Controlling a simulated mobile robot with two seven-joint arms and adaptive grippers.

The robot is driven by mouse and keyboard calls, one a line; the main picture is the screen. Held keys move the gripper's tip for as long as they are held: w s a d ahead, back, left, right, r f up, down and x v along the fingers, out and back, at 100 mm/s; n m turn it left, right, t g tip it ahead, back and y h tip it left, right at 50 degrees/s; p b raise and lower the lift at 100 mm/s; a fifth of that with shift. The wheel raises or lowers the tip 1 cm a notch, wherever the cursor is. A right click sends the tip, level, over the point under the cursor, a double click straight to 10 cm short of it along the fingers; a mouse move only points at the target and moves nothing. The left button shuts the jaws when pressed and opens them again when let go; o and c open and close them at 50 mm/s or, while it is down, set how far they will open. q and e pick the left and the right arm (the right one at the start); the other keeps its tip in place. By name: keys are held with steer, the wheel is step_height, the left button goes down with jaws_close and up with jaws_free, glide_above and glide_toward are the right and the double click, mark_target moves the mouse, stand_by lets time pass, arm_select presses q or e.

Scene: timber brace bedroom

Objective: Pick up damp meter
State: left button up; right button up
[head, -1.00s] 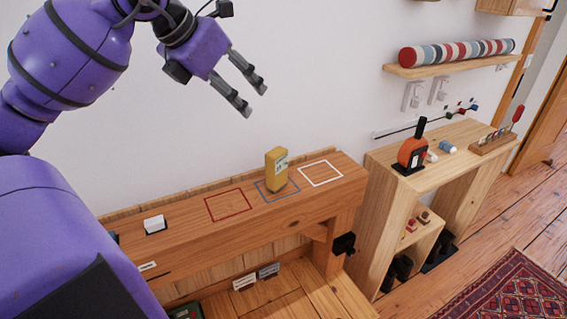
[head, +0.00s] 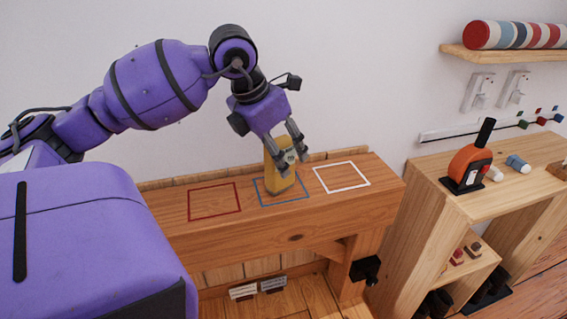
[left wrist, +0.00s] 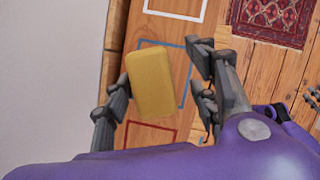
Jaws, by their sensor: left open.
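In the left wrist view the meter (left wrist: 152,82) shows between the open fingers of the left gripper (left wrist: 160,92), closer to the left finger. Whether either finger touches it cannot be told. My right gripper is not in view.
A red square (head: 213,202) and a white square (head: 341,177) flank the blue one, both empty. A wall stands close behind the bench (head: 240,233). To the right, a wooden shelf unit (head: 430,178) holds an orange-and-black tool (head: 467,166).

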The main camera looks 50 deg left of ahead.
arm_select(q)
steer(key=x, duration=0.5)
steer(key=shift+w+a+f, duration=0.1)
steer(key=shift+a+f, duration=0.1)
steer(key=shift+a, duration=0.15)
steer(key=shift+w+f, duration=0.1)
steer(key=shift+f, duration=0.15)
jaws_close()
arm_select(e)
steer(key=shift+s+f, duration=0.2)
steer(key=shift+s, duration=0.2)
arm_select(q)
steer(key=shift+r, duration=0.1)
